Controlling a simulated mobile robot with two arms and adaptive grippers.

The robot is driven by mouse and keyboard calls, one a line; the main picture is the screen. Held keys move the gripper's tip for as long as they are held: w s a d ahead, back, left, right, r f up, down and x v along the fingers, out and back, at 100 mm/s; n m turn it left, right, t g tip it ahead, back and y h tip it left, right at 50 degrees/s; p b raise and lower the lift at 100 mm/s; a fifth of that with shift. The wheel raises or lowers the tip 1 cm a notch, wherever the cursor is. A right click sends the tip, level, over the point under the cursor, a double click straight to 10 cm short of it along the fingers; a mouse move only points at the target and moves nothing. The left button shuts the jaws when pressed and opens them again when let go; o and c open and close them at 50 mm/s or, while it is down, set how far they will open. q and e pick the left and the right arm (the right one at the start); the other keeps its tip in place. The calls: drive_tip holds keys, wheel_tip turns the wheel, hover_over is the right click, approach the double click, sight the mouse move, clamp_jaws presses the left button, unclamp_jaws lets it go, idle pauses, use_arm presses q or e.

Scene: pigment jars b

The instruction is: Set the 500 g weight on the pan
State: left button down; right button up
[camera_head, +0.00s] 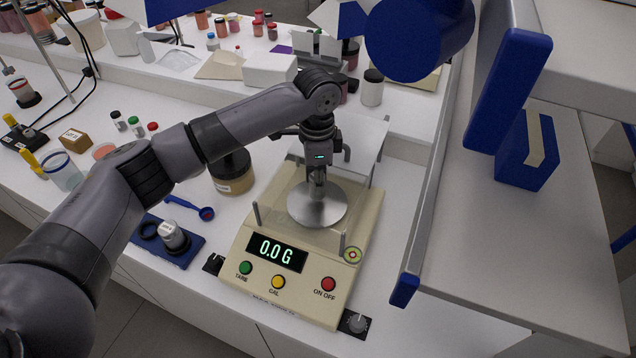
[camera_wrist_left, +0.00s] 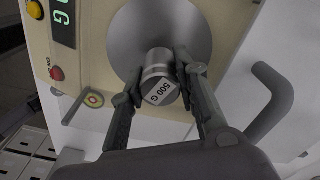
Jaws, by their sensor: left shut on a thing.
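The balance (camera_head: 285,291) is a cream box with a lit display reading 0.0 G and a round metal pan (camera_head: 305,211). My left gripper (camera_head: 318,180) points down over the pan, inside the clear shield. In the left wrist view my left gripper (camera_wrist_left: 158,92) is shut on the metal 500 g weight (camera_wrist_left: 158,90), whose label reads 500 G. The weight is in front of the pan (camera_wrist_left: 196,38) there; I cannot tell whether its base touches the pan. My right gripper is not in view.
A blue tray (camera_head: 188,250) with a small metal weight (camera_head: 173,235) lies left of the balance. A raised shelf with jars runs behind. A blue-edged panel (camera_head: 425,200) bounds the right.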

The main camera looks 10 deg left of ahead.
use_arm(q)
drive_tip(key=shift+f, duration=1.15)
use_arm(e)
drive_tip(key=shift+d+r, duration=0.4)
use_arm(q)
drive_tip(key=c, duration=1.2)
unclamp_jaws()
drive_tip(key=shift+f, duration=0.1)
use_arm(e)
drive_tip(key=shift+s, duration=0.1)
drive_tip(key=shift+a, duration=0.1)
use_arm(q)
drive_tip(key=shift+r, duration=0.25)
wheel_tip(320, 180, up, 10)
drive_tip(key=b, duration=0.3)
drive_tip(key=shift+r, duration=0.2)
drive_tip(key=shift+r+b, duration=0.3)
drive_tip(key=shift+r, duration=0.4)
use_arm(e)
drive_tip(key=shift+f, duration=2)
